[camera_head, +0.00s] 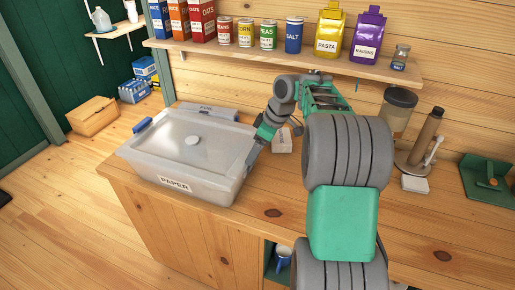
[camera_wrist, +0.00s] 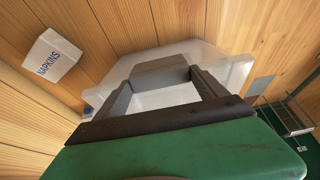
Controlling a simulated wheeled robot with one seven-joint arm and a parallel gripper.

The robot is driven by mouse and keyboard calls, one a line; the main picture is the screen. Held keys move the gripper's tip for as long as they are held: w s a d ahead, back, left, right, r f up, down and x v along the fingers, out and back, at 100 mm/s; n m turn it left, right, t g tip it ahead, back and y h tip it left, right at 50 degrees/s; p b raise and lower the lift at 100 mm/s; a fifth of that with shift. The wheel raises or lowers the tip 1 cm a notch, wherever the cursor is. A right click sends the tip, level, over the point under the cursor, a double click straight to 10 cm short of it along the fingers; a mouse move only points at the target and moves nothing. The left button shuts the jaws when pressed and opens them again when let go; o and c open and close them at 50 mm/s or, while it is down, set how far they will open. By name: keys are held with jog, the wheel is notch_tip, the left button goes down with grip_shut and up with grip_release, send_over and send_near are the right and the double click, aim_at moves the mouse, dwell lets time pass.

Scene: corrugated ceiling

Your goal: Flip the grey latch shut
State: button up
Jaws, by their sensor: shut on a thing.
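A translucent lidded bin (camera_head: 215,145) with a "PAPER" label stands on the wooden counter. My gripper (camera_head: 251,156) is at the bin's right end, reaching down from the right. In the wrist view my gripper's (camera_wrist: 160,78) two dark fingers stand apart, with the grey latch (camera_wrist: 160,66) between their tips at the bin's edge. The gripper is shut on this latch. In the head view the gripper mostly covers the latch, and I cannot tell its exact angle. A blue latch (camera_head: 142,125) is at the bin's left end.
A grey box (camera_head: 208,111) stands behind the bin. A white napkins box (camera_wrist: 52,57) is beside the gripper. A shelf (camera_head: 270,61) with food packages hangs above. The counter's front is clear.

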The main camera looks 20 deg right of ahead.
jog(key=shift+w+a+f+g+h+b, duration=0.3)
jog(key=shift+w+a+g+h+b, duration=0.45)
jog(key=shift+b, duration=0.3)
jog(key=shift+w+f+g+h+b, duration=0.15)
jog(key=shift+f+g+h+b, duration=0.15)
jog(key=shift+b, duration=0.8)
jog(key=shift+w+a+r+g+h+b, duration=0.1)
jog(key=shift+g+h+b, duration=0.2)
jog(key=shift+b, duration=0.45)
jog(key=shift+a+r+b, duration=0.15)
jog(key=shift+r+b, duration=0.2)
jog(key=shift+b, duration=0.35)
jog(key=shift+r, duration=0.2)
jog(key=o, duration=1.3)
